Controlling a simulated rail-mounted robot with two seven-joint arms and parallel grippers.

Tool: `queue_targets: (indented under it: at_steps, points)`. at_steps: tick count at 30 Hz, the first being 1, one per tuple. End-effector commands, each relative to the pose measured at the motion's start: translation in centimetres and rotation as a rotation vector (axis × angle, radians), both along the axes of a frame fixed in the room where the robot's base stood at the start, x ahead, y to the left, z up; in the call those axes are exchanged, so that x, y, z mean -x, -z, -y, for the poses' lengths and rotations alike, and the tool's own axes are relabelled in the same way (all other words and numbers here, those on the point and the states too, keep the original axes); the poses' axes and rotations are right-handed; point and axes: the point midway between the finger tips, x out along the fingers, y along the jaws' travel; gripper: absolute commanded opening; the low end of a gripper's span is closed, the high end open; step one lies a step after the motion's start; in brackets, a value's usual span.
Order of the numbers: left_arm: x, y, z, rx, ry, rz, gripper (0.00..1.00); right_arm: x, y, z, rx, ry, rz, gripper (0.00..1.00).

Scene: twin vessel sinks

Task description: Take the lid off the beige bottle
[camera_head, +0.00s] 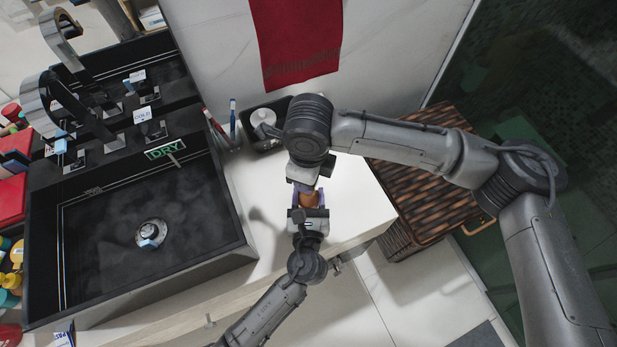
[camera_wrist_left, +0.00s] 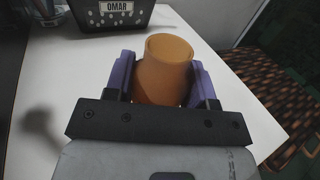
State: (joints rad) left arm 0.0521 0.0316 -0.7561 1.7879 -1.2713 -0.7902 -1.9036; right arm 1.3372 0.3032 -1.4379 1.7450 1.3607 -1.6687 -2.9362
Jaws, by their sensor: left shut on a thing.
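The beige bottle, orange-tan here, stands between the purple fingers of my left gripper (camera_wrist_left: 160,85) in the left wrist view. The bottle (camera_wrist_left: 168,66) narrows toward a round top rim that looks open, and I see no separate lid on it. In the head view, my left gripper (camera_head: 309,199) is shut on the bottle (camera_head: 310,200) over the white counter. My right gripper (camera_head: 303,186) comes in from above, close to the bottle's far side. Its fingertips are mostly hidden, so I cannot tell whether it holds the lid.
A black caddy (camera_head: 266,142) labelled OMAR stands behind on the white counter (camera_head: 345,205). The black sink (camera_head: 110,230) is at the left. A dark woven basket (camera_head: 410,195) stands at the right. A red towel (camera_head: 297,40) hangs on the wall.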

Motion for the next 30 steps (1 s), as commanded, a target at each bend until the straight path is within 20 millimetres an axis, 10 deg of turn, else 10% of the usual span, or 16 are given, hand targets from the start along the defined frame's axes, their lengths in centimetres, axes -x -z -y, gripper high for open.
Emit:
queue_targets:
  at_steps: [6,7,15,30]
  points:
    - [0.0,0.0,0.0,0.000,0.000,0.000,0.00,0.0,-0.2,0.0,0.000,0.000,-0.001,0.13]
    - [0.0,0.0,0.0,0.000,0.000,0.000,0.52,0.0,-0.2,0.0,0.000,0.000,-0.001,0.13]
    - [0.0,0.0,0.0,0.000,0.000,0.000,0.78,0.0,-0.2,0.0,0.000,0.000,0.000,0.13]
    - [2.6,-0.1,0.0,-0.001,0.002,-0.002,0.80,0.0,-0.8,0.0,0.000,0.000,0.000,0.13]
